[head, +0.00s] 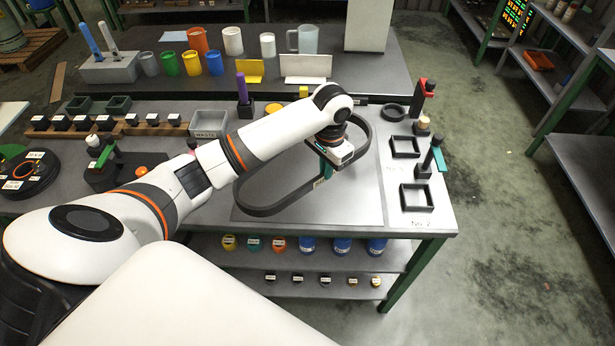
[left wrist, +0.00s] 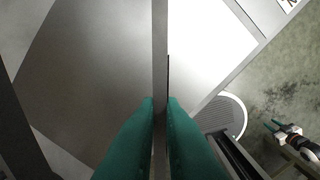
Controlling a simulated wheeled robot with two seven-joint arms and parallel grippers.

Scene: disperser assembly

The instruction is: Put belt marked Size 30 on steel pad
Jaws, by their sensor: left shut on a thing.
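A long dark belt loop (head: 271,210) is held over the steel pad (head: 340,205), a flat light grey sheet on the table. I cannot read a size mark on the belt, nor tell whether its lower edge touches the pad.
Square black trays (head: 416,197) and posts with red and green parts (head: 437,160) stand along the right edge. A grey waste bin (head: 209,123) and a black holder with a purple-handled tool (head: 243,90) stand behind left. Coloured cups (head: 191,63) stand farther back.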

